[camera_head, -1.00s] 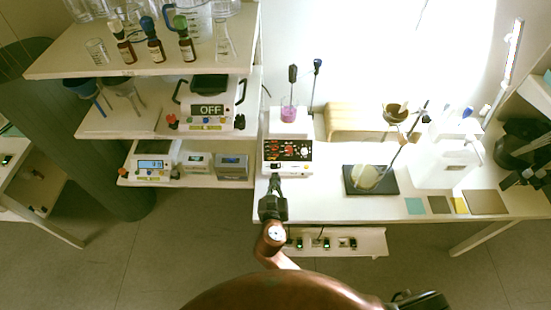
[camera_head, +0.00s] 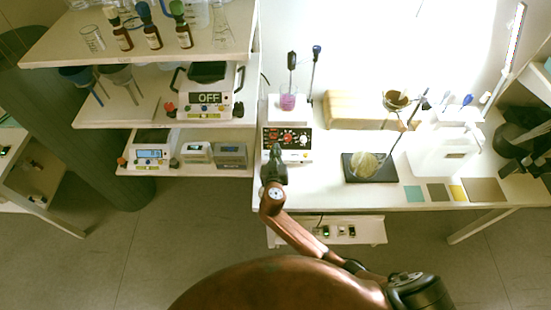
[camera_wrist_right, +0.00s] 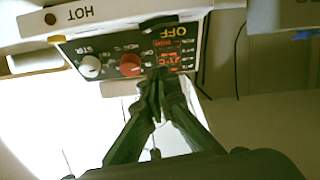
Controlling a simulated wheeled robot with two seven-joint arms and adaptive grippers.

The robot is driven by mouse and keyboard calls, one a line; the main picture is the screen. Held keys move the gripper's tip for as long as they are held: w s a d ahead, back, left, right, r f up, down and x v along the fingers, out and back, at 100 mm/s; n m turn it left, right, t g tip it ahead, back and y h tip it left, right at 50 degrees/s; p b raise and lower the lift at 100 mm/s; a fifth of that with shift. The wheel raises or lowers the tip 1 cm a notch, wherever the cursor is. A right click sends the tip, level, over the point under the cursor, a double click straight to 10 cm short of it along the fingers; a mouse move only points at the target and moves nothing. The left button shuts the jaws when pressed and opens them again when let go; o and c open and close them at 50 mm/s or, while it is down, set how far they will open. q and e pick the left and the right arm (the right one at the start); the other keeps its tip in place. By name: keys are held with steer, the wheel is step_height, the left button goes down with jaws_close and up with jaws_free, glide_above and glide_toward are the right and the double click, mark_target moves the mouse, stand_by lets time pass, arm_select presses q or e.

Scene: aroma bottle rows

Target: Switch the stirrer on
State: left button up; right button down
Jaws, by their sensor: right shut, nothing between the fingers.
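The stirrer (camera_head: 301,157) is a white box with a black front panel at the left end of the bench. A beaker of pink liquid (camera_head: 288,101) stands on its top. In the wrist view, upside down, the panel (camera_wrist_right: 108,62) shows an orange OFF, a red lit display (camera_wrist_right: 170,59), a red knob (camera_wrist_right: 131,66) and a white knob (camera_wrist_right: 90,67). My right gripper (camera_head: 275,150) is shut and empty before the panel's left part, hiding some of it. In the wrist view its fingertips (camera_wrist_right: 158,78) are at the panel beside the display; contact is unclear. My left gripper is out of view.
Shelves at left hold bottles and a device (camera_head: 208,103) reading OFF. To the stirrer's right are a wooden stand (camera_head: 350,112), a black plate (camera_head: 385,172) with a rod, and a white container (camera_head: 440,158). Small modules sit on a low ledge (camera_head: 372,232).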

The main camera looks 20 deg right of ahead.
steer(key=f, duration=0.3)
steer(key=shift+d, duration=0.2)
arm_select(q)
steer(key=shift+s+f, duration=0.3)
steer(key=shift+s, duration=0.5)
arm_select(e)
steer(key=shift+s+f, duration=0.1)
steer(key=shift+f, duration=0.4)
arm_select(q)
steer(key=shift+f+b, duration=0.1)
steer(key=shift+b, duration=0.25)
arm_select(e)
steer(key=shift+s+d+f+m+b, duration=0.1)
steer(key=shift+f+m+b, duration=0.2)
steer(key=shift+f+b, duration=0.5)
steer(key=shift+r+b, duration=0.2)
steer(key=shift+b, duration=0.1)
steer(key=r+p, duration=0.2)
steer(key=r, duration=0.1)
steer(key=r+p, duration=0.1)
steer(key=r, duration=0.1)
steer(key=shift+d, duration=0.25)
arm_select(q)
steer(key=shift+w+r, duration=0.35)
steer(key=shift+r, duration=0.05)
arm_select(e)
steer(key=v, duration=1)
steer(key=shift+d+f, duration=0.25)
steer(key=shift+d, duration=0.1)
steer(key=shift+s, duration=0.15)
